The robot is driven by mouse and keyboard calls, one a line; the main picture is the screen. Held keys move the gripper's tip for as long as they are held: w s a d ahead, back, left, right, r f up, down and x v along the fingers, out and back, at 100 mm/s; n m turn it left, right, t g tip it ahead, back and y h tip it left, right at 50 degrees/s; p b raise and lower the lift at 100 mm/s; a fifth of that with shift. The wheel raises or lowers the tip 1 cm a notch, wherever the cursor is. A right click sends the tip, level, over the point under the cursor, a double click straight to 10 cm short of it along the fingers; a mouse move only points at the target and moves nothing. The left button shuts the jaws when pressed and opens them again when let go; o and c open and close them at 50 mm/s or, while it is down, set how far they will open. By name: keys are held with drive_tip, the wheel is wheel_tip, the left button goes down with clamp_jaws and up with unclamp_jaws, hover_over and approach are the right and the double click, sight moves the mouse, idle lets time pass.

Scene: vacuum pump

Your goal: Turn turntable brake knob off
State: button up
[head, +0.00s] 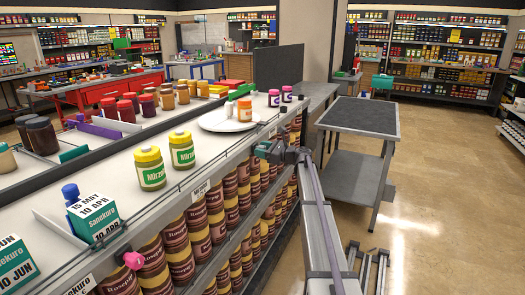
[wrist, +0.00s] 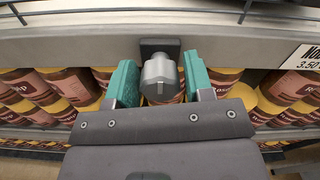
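The grey round brake knob (wrist: 160,72) sits on a dark square plate on the front edge of the counter in the wrist view. A dark line marks its face. My gripper (wrist: 160,85) has its two teal fingers on either side of the knob. They are open, with narrow gaps beside it, and I see no clear contact. In the head view my gripper (head: 268,151) is at the counter's front edge, and the knob is not clearly visible there.
A pink knob (head: 133,260) is on the counter front at lower left. Yellow-lidded jars (head: 150,168) stand on the counter. Brown cans (head: 197,215) fill the shelves below. A wire rail (wrist: 250,12) runs above the knob. A grey cart (head: 360,118) stands to the right on open floor.

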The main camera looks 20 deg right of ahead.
drive_tip(key=c, duration=0.6)
drive_tip(key=shift+c, duration=0.2)
drive_tip(key=shift+n, duration=0.4)
drive_tip(key=n, duration=0.3)
drive_tip(key=shift+n, duration=0.3)
drive_tip(key=n, duration=0.9)
drive_tip(key=shift+n, duration=2.2)
